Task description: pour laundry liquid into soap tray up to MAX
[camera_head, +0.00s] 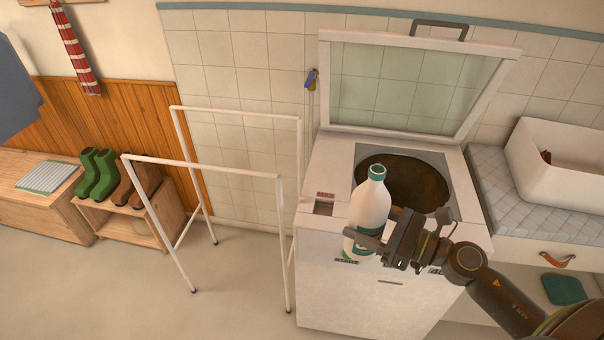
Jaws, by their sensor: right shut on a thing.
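A white bottle (372,205) with a green cap and green label stands nearly upright in front of the washing machine's front top edge. My right gripper (372,240) is shut on the bottle's lower half. The white top-loading washing machine (325,165) has its glass lid (415,85) raised, and its dark round drum opening shows. The soap tray (323,208) is a small recess at the machine's front left corner, under a red label, left of the bottle. Its inside and any MAX mark are too small to read. My left gripper is not in view.
A white drying rack (210,165) stands left of the machine. Right of it, a quilted-top unit (490,185) holds a white bin (565,165). Green boots (97,173) stand on a wooden shelf at the left. The floor in front of the rack is clear.

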